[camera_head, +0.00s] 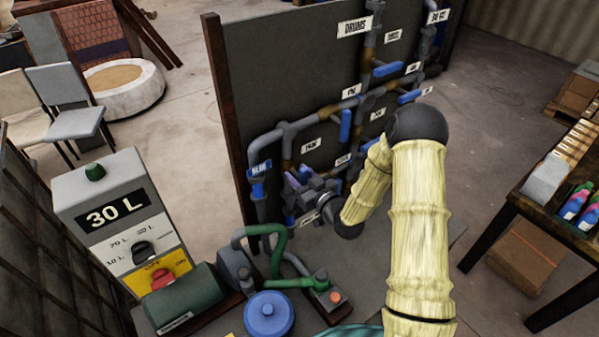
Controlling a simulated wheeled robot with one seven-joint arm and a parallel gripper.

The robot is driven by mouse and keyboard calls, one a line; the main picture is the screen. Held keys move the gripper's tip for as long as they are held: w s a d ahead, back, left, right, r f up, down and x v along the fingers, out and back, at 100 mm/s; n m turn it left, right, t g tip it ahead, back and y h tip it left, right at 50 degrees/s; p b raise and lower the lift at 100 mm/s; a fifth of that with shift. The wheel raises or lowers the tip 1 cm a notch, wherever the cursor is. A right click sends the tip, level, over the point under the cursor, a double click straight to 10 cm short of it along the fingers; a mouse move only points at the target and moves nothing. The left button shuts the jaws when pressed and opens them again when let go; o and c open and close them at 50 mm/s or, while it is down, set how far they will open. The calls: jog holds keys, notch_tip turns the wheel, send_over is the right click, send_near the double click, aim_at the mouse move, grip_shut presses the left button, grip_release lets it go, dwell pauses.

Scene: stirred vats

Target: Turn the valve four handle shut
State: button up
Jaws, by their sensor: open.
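A dark upright panel (285,70) carries grey pipes with several blue valve handles. One blue handle (345,126) stands upright along its pipe near the panel's middle. Another blue handle (387,70) is higher up, and a third blue handle (408,96) is to the right; both lie roughly level. The small white labels are mostly too small to read, so I cannot tell which handle is valve four. My gripper (293,183) is open at the panel's lower left, close to the pipes. Its wrist and the arm hide part of the lower pipes, and contact with a handle cannot be made out.
A control box (100,190) reading 30 L stands at the left. A green pump (183,298), green hoses and a blue round lid (268,314) are below the gripper. A table with bottles (575,200) is at the right. Open floor lies behind the panel.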

grip_shut()
